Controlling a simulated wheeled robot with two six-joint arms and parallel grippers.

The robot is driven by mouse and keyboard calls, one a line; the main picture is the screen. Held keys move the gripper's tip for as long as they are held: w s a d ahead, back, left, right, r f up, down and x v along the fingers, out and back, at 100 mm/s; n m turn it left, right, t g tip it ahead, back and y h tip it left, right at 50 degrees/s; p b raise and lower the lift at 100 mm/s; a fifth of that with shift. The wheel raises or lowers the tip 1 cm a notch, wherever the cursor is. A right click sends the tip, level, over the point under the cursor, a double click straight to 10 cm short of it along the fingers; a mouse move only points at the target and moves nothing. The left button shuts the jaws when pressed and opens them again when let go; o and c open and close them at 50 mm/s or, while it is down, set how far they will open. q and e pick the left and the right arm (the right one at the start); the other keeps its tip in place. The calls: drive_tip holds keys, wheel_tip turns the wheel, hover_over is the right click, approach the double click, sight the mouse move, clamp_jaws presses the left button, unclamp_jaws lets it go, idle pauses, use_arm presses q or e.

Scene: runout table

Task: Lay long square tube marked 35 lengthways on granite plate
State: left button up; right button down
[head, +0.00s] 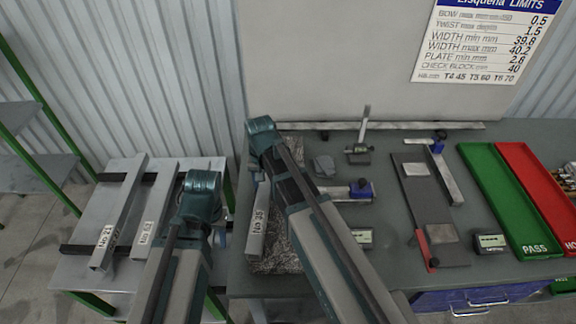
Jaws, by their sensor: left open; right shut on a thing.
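The long square tube marked No 35 (256,226) runs lengthways away from me along the left side of the speckled granite plate (284,258). Whether it rests on the plate or hangs just above it I cannot tell. My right gripper (258,179) is shut on the tube near its far end, mostly hidden behind my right arm. My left gripper (219,236) is open, just left of the tube's near part and apart from it as far as I can see. My arms cover part of the plate.
Two more tubes, No 21 (119,213) and No 52 (153,213), lie on the left stand. Gauges, a blue-ended tool (361,189) and a dark plate (428,205) occupy the bench. A green PASS tray (508,198) and a red tray (546,193) lie right.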

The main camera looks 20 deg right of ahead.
drive_tip(key=d+r+n+p, duration=0.1)
drive_tip(key=d+r+p, duration=0.4)
drive_tip(key=r, duration=0.1)
drive_tip(key=shift+w, duration=0.2)
drive_tip(key=shift+f, duration=0.15)
wheel_tip(320, 180, down, 6)
drive_tip(key=b, duration=0.5)
drive_tip(key=shift+b, duration=0.4)
drive_tip(key=shift+f+b, duration=0.35)
drive_tip(key=shift+f, duration=0.05)
drive_tip(key=shift+c, duration=1.2)
unclamp_jaws()
drive_tip(key=shift+a, duration=0.1)
